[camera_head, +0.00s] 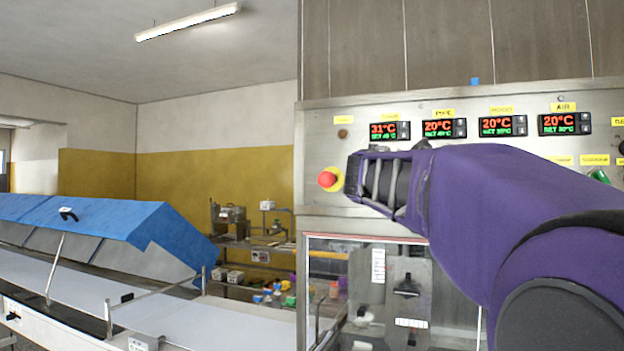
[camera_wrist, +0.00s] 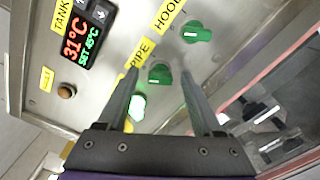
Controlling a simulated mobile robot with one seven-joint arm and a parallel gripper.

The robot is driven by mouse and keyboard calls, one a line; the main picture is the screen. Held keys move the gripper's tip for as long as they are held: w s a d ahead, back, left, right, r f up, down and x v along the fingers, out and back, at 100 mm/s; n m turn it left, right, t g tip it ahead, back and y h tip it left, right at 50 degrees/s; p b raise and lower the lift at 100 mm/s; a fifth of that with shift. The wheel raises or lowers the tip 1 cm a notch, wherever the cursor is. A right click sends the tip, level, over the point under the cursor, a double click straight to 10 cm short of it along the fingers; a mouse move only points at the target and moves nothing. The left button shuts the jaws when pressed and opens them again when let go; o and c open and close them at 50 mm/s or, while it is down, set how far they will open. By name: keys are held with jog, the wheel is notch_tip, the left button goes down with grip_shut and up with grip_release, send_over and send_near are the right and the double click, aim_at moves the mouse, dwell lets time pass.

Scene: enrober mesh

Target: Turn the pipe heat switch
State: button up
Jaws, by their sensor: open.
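The pipe heat switch (camera_wrist: 159,74) is a green knob beside the yellow PIPE label (camera_wrist: 138,55) in the wrist view. It is dim, and its pale mark lies roughly level in the picture. My gripper (camera_wrist: 160,76) is open, with one finger on each side of this knob; I cannot tell whether the fingers touch it. A brightly lit green switch (camera_wrist: 138,104) shows near the left finger. The green hood knob (camera_wrist: 197,32) is farther up.
The steel control panel (camera_head: 318,127) carries several red and green temperature displays. A red stop button (camera_head: 327,180) sits left of my wrist. A glass-fronted cabinet (camera_head: 335,238) is below the panel. A conveyor with a blue cover (camera_head: 110,216) stands at the left.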

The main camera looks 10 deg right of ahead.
jog(key=shift+c, duration=0.3)
grip_shut()
jog(key=shift+m+b, duration=0.4)
jog(key=shift+b, duration=0.1)
jog(key=m+b, duration=0.9)
jog(key=m, duration=0.2)
dwell(0.4)
